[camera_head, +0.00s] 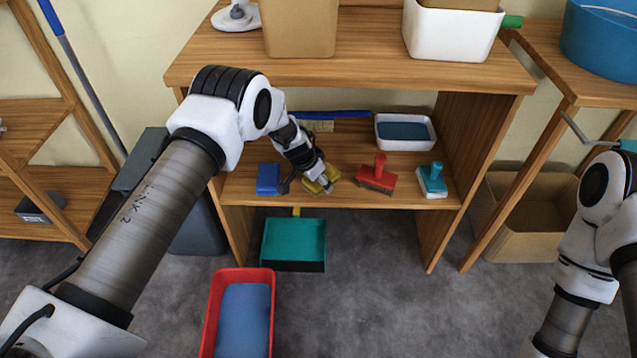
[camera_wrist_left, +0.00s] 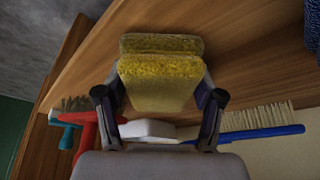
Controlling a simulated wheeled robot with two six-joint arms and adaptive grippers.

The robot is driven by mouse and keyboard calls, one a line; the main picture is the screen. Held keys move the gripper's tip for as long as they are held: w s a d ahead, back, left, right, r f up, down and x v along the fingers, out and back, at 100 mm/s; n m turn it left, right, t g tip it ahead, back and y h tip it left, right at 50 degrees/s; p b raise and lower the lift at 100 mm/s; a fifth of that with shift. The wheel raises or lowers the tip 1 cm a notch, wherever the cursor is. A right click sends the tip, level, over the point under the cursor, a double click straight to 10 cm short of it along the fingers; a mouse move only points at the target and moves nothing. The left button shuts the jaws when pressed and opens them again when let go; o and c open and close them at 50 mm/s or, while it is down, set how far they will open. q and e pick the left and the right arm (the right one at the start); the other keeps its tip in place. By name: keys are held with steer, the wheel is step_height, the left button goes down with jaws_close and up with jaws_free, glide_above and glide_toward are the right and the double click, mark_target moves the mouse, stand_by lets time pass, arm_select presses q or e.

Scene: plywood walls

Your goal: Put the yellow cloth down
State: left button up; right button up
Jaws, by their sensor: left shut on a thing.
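The yellow cloth (camera_head: 331,173) is a thick, rough-looking pad low in the open shelf of the wooden table, at the tip of my left arm. In the left wrist view the yellow cloth (camera_wrist_left: 160,84) sits between the fingers of my left gripper (camera_wrist_left: 160,98), which is shut on it. A second yellow layer shows just beyond it; I cannot tell whether it is a fold or a separate piece. The cloth is at or just above the shelf board (camera_head: 402,201); contact is unclear. My right gripper is out of view.
A blue item (camera_head: 268,178) lies left of the cloth. A red brush (camera_head: 377,178) and a teal brush (camera_head: 433,180) stand to its right. A white tub (camera_head: 405,131) and a blue-handled brush (camera_wrist_left: 262,133) are behind. A green dustpan (camera_head: 294,240) and red bin (camera_head: 214,315) are below.

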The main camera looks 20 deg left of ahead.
arm_select(q)
steer(key=shift+s+f, duration=0.2)
steer(key=shift+f, duration=0.15)
steer(key=o, duration=1.3)
steer(key=shift+o, duration=1.2)
steer(key=shift+f, duration=0.35)
steer(key=shift+r, duration=0.1)
steer(key=shift+w+r, duration=0.1)
steer(key=shift+r, duration=0.05)
